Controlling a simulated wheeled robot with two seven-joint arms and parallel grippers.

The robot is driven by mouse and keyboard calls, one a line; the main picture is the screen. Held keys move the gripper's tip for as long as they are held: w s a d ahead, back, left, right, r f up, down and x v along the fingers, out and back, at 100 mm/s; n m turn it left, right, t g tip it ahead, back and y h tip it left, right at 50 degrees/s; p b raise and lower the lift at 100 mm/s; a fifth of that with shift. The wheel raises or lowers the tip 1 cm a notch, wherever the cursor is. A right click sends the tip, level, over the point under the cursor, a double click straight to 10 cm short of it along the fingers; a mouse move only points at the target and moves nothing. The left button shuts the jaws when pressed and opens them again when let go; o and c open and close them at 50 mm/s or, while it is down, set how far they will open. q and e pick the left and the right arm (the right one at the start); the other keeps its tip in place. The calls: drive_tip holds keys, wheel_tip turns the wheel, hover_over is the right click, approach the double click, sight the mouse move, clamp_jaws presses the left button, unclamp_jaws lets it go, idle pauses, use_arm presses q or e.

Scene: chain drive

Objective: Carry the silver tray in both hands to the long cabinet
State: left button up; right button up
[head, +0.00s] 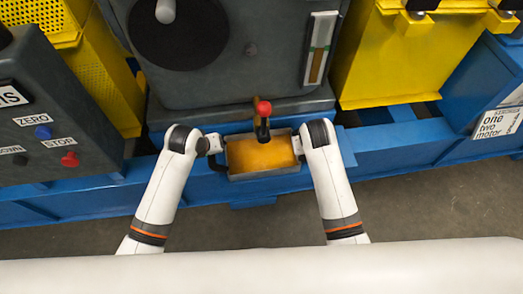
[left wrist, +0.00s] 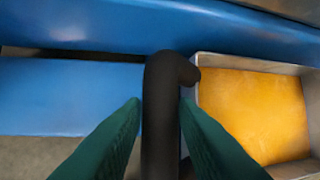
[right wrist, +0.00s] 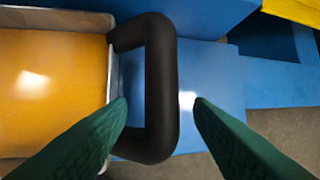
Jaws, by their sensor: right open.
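The silver tray (head: 265,175) is a shallow metal pan with an orange-yellow content, below a red-knobbed tap (head: 263,108) at the machine's front. My left gripper (head: 216,146) is at its left side; in the left wrist view its green fingers (left wrist: 161,103) close against both sides of the dark left handle (left wrist: 160,85). My right gripper (head: 298,146) is at the tray's right side; in the right wrist view its fingers (right wrist: 161,102) are open on either side of the dark right handle (right wrist: 162,60), with gaps. No long cabinet is in view.
A blue base rail (head: 400,150) runs behind and beside the tray. A dark control panel (head: 60,110) with buttons stands at left. Yellow guards (head: 385,50) and a blue block (head: 490,80) stand at right. Bare grey floor (head: 430,205) lies in front.

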use_arm(q)
drive_tip(key=shift+x, duration=1.6)
use_arm(e)
drive_tip(key=shift+x, duration=1.6)
use_arm(q)
drive_tip(key=c, duration=0.5)
use_arm(e)
drive_tip(key=c, duration=0.5)
use_arm(q)
clamp_jaws()
use_arm(e)
clamp_jaws()
